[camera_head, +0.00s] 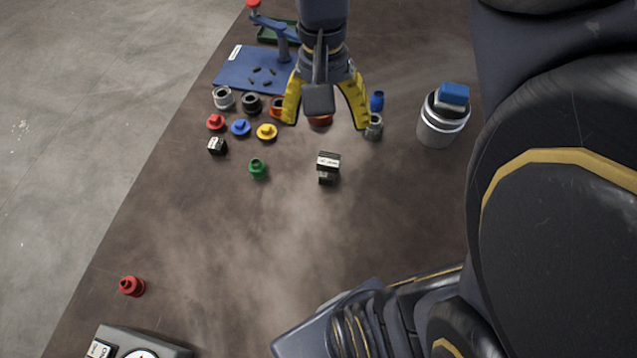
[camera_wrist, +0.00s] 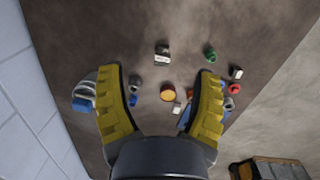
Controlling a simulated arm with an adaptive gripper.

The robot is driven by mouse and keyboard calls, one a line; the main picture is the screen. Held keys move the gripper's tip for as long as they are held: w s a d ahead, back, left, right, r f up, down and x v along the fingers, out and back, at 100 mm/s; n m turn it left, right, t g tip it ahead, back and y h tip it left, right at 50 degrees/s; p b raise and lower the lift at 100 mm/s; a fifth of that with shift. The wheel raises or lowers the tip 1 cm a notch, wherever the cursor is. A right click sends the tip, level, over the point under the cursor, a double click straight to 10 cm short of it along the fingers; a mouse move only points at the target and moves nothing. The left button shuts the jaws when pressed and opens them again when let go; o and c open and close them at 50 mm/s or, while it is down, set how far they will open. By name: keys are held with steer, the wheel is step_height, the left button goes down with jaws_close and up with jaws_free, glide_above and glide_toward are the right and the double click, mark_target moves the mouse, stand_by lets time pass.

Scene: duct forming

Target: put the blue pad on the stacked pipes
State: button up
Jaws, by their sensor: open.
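The blue pad (camera_head: 453,93) lies on top of the stacked pipes (camera_head: 438,130), a grey and white banded cylinder at the right of the table. The pad sits toward the right rim, and part of the dark top opening shows beside it. In the wrist view the blue pad (camera_wrist: 82,105) and the pipes (camera_wrist: 92,79) show at the left, partly behind a finger. My gripper (camera_head: 325,112), with yellow fingers, is spread open and empty above the table, left of the pipes and apart from them. It also shows in the wrist view (camera_wrist: 162,85).
A blue mat (camera_head: 235,72) with small dark parts lies at the back left. Several rings and coloured knobs stand near it. A black and white block (camera_head: 328,162) and a green knob (camera_head: 258,169) stand mid-table. The front middle is clear.

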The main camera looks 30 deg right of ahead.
steer(key=s+a+f+n, duration=0.2)
steer(key=s+a+n, duration=0.5)
steer(key=s, duration=0.3)
steer(key=shift+s+f+n, duration=0.4)
